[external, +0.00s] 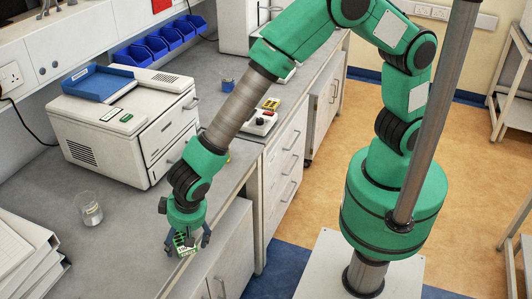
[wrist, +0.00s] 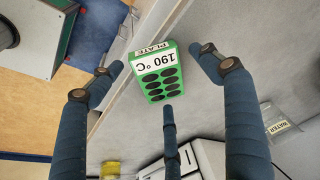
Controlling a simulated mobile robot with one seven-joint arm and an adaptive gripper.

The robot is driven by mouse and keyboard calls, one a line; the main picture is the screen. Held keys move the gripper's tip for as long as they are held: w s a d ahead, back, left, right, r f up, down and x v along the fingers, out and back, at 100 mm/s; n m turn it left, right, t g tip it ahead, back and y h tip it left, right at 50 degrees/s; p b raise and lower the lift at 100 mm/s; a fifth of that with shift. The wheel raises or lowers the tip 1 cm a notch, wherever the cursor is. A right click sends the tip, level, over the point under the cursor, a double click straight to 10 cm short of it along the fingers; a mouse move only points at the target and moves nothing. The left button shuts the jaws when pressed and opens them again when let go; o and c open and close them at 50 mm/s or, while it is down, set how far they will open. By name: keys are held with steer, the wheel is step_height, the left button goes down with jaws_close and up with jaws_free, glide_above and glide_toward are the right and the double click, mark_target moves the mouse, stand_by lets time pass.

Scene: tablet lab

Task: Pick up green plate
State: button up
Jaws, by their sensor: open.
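The green plate (wrist: 142,70) is a small block with dark round wells and a white label reading "PLATE" and "190 °C". In the wrist view it lies on the grey bench near its edge. In the external view the green plate (external: 184,240) shows under my gripper (external: 188,238), partly hidden by the fingers. In the wrist view my gripper (wrist: 163,62) is open, with one finger to each side of the plate and a third just below it in the picture. A gap shows between the side fingers and the plate.
A beaker (external: 92,212) labelled "WATER" stands on the bench to the left. A white machine (external: 135,120) with a blue tray (external: 97,83) stands behind. Blue bins (external: 160,42) line the wall. The bench (external: 130,255) around the plate is clear; its edge is close.

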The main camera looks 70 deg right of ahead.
mark_target(183, 237)
steer(key=c, duration=1.2)
steer(key=shift+r, duration=0.85)
step_height(183, 237, up, 2)
steer(key=shift+r+p, duration=0.1)
steer(key=shift+p, duration=0.3)
steer(key=s+d+r, duration=0.1)
steer(key=s+d, duration=0.9)
steer(key=s, duration=0.2)
steer(key=shift+d+p, duration=0.3)
steer(key=shift+d, duration=0.05)
steer(key=shift+r, duration=0.1)
